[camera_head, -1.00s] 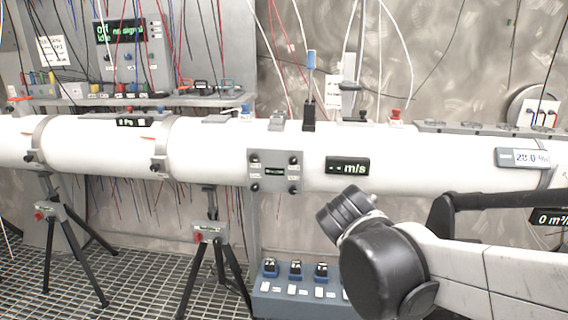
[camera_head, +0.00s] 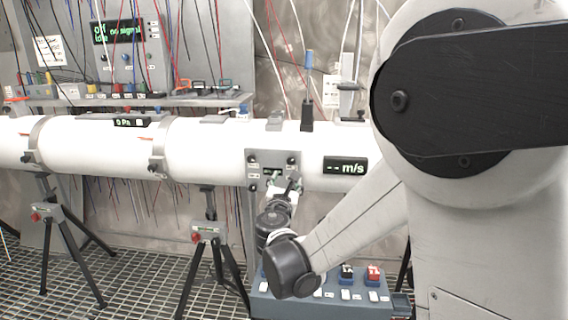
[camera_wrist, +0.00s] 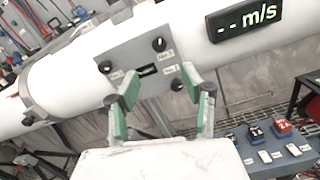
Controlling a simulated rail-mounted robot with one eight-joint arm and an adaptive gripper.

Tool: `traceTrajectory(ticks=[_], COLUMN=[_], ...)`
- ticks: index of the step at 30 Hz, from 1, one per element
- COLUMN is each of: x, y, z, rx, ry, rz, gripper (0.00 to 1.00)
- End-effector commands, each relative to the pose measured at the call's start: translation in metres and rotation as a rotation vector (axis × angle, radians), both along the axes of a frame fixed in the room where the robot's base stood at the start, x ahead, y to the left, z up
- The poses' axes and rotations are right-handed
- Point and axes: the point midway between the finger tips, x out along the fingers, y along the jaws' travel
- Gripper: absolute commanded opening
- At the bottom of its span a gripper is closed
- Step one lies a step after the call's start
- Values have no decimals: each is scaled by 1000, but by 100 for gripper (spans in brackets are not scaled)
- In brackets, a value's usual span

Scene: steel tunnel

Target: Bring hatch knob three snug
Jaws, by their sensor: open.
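The grey hatch plate (camera_head: 262,156) is on the white pipe, with a dark knob at each corner and a small display in its middle. My gripper (camera_head: 284,182) is open in front of the plate's lower right. In the wrist view its green-padded fingers (camera_wrist: 160,76) frame the lower right knob, nearer the right finger; contact is unclear.
An "m/s" display (camera_head: 346,167) is on the pipe right of the plate. A blue-grey box with switches (camera_head: 347,272) stands below. A black tripod (camera_head: 209,236) stands to the left. My arm hides the right side of the head view.

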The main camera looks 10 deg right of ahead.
Motion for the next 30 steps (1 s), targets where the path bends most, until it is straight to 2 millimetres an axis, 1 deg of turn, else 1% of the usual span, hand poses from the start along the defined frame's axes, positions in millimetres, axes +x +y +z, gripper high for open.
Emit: traceTrajectory(ticks=[5, 8, 21, 25, 30], x=[12, 27, 102, 118, 129], y=[-3, -9, -34, -38, -42], z=[-1, -1, -1, -1, 0], rx=[-14, -11, -9, -8, -8], ry=[0, 1, 1, 0, 0], rz=[0, -1, 1, 1, 1], gripper=[44, 44, 44, 44, 44])
